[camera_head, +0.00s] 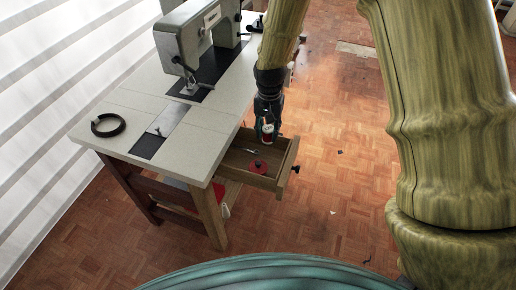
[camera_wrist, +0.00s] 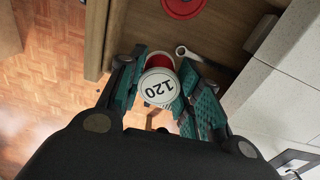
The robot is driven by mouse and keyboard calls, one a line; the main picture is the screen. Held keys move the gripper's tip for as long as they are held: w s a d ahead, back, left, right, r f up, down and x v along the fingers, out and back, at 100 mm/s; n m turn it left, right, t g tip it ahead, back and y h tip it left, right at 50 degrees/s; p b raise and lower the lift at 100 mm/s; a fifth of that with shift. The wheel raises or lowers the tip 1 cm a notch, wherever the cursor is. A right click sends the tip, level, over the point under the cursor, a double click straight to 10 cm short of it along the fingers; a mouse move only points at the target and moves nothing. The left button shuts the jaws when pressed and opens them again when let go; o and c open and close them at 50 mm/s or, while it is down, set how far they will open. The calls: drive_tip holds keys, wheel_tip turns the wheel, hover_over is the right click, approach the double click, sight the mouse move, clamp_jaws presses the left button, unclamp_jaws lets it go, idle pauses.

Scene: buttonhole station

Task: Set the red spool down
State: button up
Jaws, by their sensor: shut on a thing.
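My gripper (camera_head: 267,128) is shut on the red spool (camera_head: 267,139) and points down over the open drawer (camera_head: 263,184). In the wrist view the spool (camera_wrist: 158,86) sits between the two teal finger pads of my gripper (camera_wrist: 160,82). Its white end, marked 120, faces the camera, and a red edge shows behind it. I cannot tell exactly how high the spool is above the drawer floor; most of its side is hidden by the fingers.
A red disc-like thing (camera_head: 257,167) and a small metal tool (camera_head: 249,150) lie in the wooden drawer. The white table (camera_head: 120,97) beside it carries a sewing machine (camera_head: 188,45) and a black ring (camera_head: 108,124). Wooden floor (camera_head: 340,190) is open to the right.

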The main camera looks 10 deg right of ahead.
drive_tip(key=shift+f, duration=3.45)
drive_tip(key=shift+f, duration=0.1)
drive_tip(key=o, duration=0.8)
drive_tip(key=shift+o, duration=0.4)
wheel_tip(320, 180, up, 12)
